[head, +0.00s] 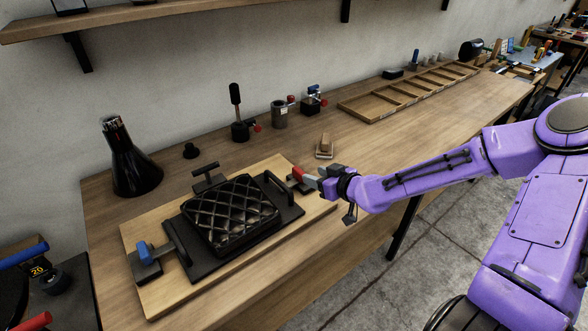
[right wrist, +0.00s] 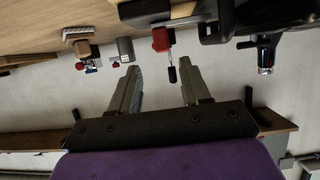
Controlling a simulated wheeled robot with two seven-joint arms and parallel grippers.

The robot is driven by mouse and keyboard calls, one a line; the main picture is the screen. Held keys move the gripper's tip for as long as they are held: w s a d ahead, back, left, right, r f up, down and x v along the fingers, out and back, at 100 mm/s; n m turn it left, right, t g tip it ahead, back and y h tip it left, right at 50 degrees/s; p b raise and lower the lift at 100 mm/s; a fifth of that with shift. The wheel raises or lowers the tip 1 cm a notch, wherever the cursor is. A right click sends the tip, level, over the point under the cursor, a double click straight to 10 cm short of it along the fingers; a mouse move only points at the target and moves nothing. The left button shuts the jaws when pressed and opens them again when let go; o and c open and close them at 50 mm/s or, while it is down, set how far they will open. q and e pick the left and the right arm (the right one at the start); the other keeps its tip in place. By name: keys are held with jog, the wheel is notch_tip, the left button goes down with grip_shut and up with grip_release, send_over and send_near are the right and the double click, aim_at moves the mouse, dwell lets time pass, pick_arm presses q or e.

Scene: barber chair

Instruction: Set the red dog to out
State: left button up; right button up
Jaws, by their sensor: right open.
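The red dog (head: 302,174) is a small red block on a dark mount at the right edge of the black fixture plate (head: 291,213). It also shows in the right wrist view (right wrist: 161,39), just beyond the gap between my fingertips. My right gripper (head: 327,181) is close to the red dog, at its right side. Its two fingers (right wrist: 161,75) are apart with nothing visible between them. In the head view the gripper hides part of the dog's mount, and I cannot tell whether it touches. My left gripper does not show.
A blue-topped clamp (head: 146,252) sits at the fixture's left end. A black ribbed block (head: 232,213) lies on the plate, on a wooden board (head: 160,300). A black flask (head: 131,160), a lever (head: 237,112) and small fittings stand behind. The bench's right part has free room.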

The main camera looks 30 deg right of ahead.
aim_at(301, 171)
jog(key=x, duration=0.9)
jog(key=shift+a+b, duration=0.2)
jog(key=shift+b, duration=0.15)
grip_shut()
